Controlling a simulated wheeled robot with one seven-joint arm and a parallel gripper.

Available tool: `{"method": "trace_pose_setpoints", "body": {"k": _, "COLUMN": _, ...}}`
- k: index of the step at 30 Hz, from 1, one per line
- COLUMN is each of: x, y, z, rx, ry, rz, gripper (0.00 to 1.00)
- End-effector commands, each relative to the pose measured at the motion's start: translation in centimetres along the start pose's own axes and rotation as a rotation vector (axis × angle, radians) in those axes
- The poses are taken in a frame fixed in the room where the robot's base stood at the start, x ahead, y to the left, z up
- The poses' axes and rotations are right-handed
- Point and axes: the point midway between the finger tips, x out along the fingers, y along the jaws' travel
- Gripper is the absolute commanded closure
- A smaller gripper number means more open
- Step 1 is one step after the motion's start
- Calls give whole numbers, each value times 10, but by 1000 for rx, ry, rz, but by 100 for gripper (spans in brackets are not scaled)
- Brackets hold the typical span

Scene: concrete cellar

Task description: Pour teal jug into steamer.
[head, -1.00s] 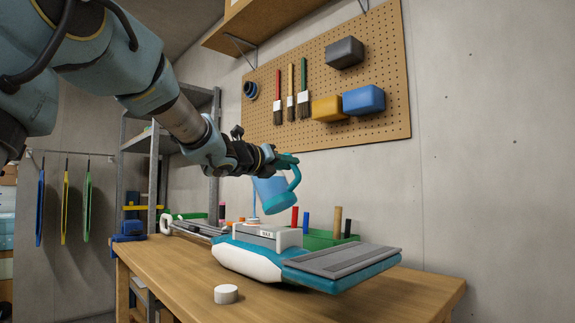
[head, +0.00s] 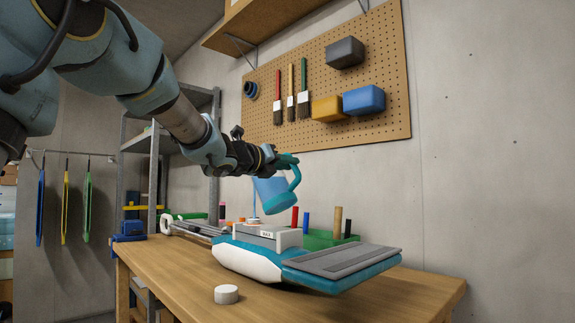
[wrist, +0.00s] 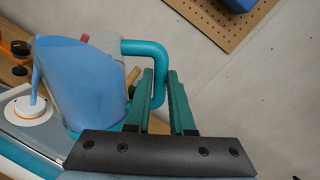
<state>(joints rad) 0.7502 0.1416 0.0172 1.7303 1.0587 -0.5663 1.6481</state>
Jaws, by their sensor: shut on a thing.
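The teal jug (head: 276,203), with clear blue-tinted walls, is tilted over the steamer with its mouth toward the left. My gripper (head: 288,162) is shut on its teal handle, which the wrist view shows between the green fingers (wrist: 165,92). A thin blue stream (head: 254,207) runs down from the jug's lip. In the wrist view it reaches a white, orange-ringed opening on the steamer (wrist: 31,108). The steamer (head: 246,260) is teal and white, with a grey plate at right and a small display. A white round cap (head: 226,294) lies on the table in front.
The wooden workbench (head: 380,305) has free room at its front and right. A green tray (head: 318,240) with upright coloured cylinders stands behind the steamer. Metal rods (head: 195,228) lie at the left back. A pegboard (head: 385,60) with brushes and bins hangs on the wall.

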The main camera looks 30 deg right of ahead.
Motion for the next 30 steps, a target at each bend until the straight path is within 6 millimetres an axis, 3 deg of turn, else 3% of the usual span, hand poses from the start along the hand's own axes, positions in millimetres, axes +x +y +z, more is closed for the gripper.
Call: {"method": "trace_pose_setpoints", "body": {"k": 30, "x": 0, "y": -2, "z": 9, "rx": -71, "ry": -2, "rz": -2, "gripper": 100}}
